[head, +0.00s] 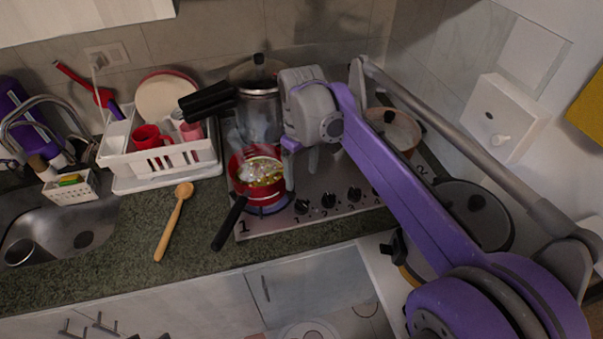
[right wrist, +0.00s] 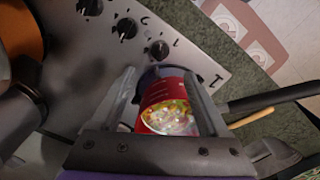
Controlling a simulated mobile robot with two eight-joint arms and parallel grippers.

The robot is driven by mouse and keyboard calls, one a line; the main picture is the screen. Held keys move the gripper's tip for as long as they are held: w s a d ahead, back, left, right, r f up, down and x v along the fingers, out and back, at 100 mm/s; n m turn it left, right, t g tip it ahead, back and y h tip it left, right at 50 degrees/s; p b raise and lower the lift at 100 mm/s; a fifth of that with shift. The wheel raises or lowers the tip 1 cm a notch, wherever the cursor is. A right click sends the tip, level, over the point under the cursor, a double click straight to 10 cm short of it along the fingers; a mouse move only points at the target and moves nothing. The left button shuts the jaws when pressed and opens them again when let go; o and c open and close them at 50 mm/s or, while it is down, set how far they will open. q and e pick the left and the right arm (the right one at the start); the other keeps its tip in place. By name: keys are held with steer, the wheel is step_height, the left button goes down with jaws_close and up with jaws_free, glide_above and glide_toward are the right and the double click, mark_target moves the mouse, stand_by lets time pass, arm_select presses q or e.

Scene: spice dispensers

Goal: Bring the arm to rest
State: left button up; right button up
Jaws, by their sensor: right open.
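My right arm, purple and grey, reaches in from the right over the stove in the head view. Its gripper (head: 300,160) points down just beside and above the red pot (head: 245,165). In the right wrist view the two fingers of the gripper (right wrist: 168,85) are apart, with the red pot (right wrist: 152,117) showing between them. Nothing is visibly held. The pot holds colourful food and stands on the front left burner, with its dark handle (head: 230,222) toward the counter edge. My left gripper is not in view.
A tall pressure cooker (head: 260,105) stands behind the pot. A copper-coloured pan (head: 395,130) is on the right. A white dish rack (head: 160,160) and a wooden spoon (head: 175,222) are on the left. The counter around the spoon is clear. Stove knobs (head: 328,200) line the front.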

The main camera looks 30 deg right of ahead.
steer(key=s+a+f+m+t, duration=0.1)
steer(key=s+a+f+t, duration=0.1)
steer(key=s+f, duration=0.4)
steer(key=s+a+f+m+t, duration=0.2)
steer(key=s+a+f, duration=0.3)
steer(key=s, duration=0.5)
steer(key=shift+f+t, duration=0.7)
steer(key=shift+f, duration=0.1)
